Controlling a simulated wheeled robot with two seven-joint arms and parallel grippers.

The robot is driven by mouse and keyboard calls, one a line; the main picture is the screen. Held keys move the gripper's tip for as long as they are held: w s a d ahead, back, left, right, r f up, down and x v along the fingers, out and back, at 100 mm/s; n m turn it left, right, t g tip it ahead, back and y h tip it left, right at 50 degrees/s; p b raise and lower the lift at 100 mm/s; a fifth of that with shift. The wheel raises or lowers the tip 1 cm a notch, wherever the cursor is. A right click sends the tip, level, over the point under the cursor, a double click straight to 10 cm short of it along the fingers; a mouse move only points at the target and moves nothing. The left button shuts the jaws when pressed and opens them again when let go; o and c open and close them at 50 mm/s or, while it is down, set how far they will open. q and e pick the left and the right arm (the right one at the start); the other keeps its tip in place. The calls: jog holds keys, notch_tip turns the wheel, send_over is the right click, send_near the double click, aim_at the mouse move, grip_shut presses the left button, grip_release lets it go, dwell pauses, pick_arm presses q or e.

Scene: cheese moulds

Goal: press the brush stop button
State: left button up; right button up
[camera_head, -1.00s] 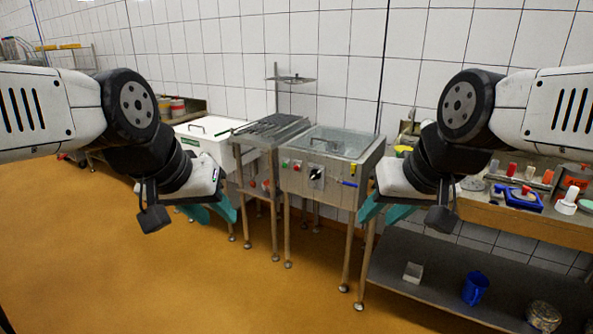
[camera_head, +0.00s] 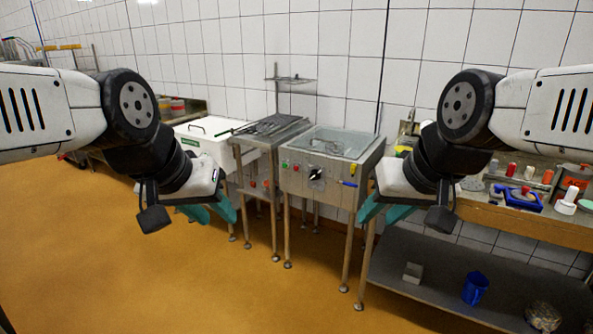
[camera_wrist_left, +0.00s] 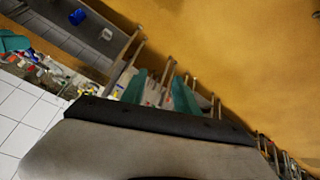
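A steel basin unit (camera_head: 330,193) stands ahead, with a green button (camera_head: 284,163), a red button (camera_head: 296,166) and a black rotary switch (camera_head: 316,173) on its front. A narrower steel stand (camera_head: 262,143) to its left has small red buttons (camera_head: 266,184) low on its front. I cannot read any label, so I cannot tell which button is the brush stop. My left gripper (camera_head: 212,211) is open and empty, left of the stand. Its teal fingers show apart in the left wrist view (camera_wrist_left: 160,92). My right gripper (camera_head: 382,209) appears open and empty, in front of the basin unit's right side.
A white lidded tub (camera_head: 203,140) stands left of the stand. A workbench (camera_head: 540,225) with bottles and tools is at right, above a shelf (camera_head: 440,285) with a blue jug (camera_head: 475,288). The orange floor (camera_head: 150,280) in front is clear.

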pick_arm(q)
grip_shut()
dwell(1.8)
